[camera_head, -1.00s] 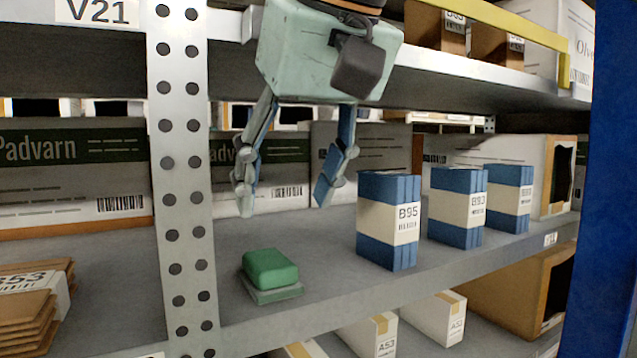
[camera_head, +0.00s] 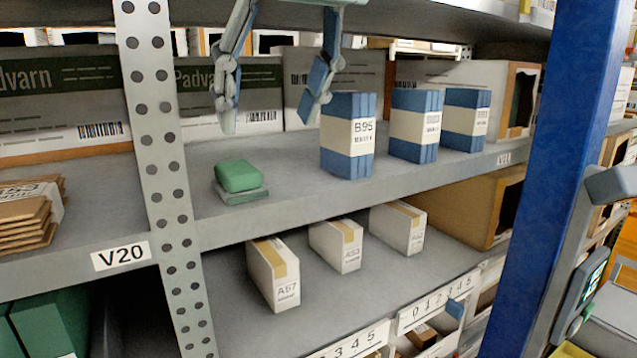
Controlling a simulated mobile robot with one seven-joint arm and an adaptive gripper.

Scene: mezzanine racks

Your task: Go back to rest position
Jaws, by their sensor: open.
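My gripper (camera_head: 270,110) hangs down from the top of the head view, with its two blue-grey fingers spread apart and nothing between them. Only the fingers and a sliver of the palm show; the rest is cut off by the top edge. It is above the middle shelf (camera_head: 290,185), in front of the large white boxes at the back. A green block (camera_head: 239,175) on a flat grey-green piece (camera_head: 242,195) lies on that shelf, below and left of the fingers and apart from them.
Blue-and-white packs, B95 (camera_head: 348,135) and two more (camera_head: 415,125) (camera_head: 466,118), stand right of the fingers. A perforated upright (camera_head: 160,150) is at left, a blue post (camera_head: 560,170) at right. White boxes (camera_head: 272,275) stand on the lower shelf. Brown cartons (camera_head: 28,215) lie at left.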

